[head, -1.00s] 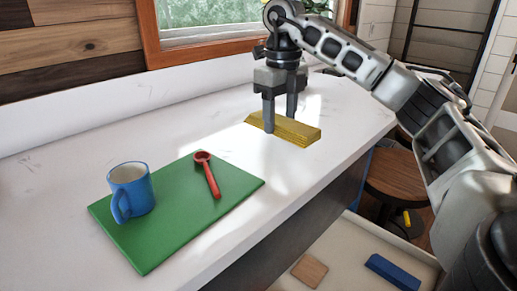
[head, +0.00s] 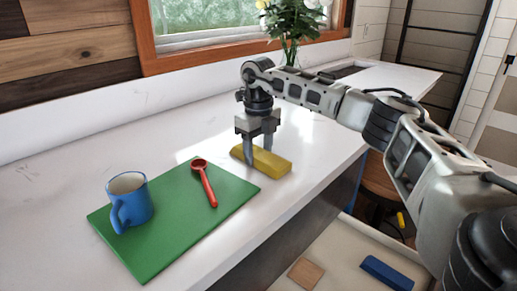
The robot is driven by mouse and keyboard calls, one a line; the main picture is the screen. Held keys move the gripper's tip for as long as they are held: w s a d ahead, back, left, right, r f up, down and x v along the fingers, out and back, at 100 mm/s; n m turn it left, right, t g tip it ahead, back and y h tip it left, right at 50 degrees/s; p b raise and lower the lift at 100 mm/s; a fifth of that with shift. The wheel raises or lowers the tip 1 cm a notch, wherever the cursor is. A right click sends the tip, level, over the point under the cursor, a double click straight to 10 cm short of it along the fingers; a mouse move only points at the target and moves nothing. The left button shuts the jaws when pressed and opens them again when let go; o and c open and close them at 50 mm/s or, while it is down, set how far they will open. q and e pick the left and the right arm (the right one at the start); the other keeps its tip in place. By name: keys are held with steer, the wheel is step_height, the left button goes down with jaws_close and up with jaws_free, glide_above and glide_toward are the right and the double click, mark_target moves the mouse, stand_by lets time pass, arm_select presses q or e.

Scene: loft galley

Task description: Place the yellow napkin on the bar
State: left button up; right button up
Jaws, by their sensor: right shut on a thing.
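The yellow napkin (head: 272,164) is a folded, thick block at the white bar top (head: 325,142), to the right of the green mat. My right gripper (head: 259,158) points down over it, with its fingers shut on the napkin. The napkin looks level and very close to the bar surface; whether it touches the bar I cannot tell for sure. My left gripper is not in view.
A green mat (head: 165,240) lies on the bar with a blue mug (head: 131,203) and a red spoon (head: 205,183) on it. A vase of flowers (head: 291,25) stands behind. Below the front edge, a pale surface holds a blue block (head: 386,273) and a wooden square (head: 306,273).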

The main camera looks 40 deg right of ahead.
mark_target(258, 154)
steer(key=shift+f, duration=0.2)
steer(key=o, duration=1)
steer(key=shift+c, duration=0.2)
step_height(258, 154, up, 12)
steer(key=shift+r+b, duration=0.25)
steer(key=shift+b, duration=0.15)
steer(key=shift+f, duration=0.1)
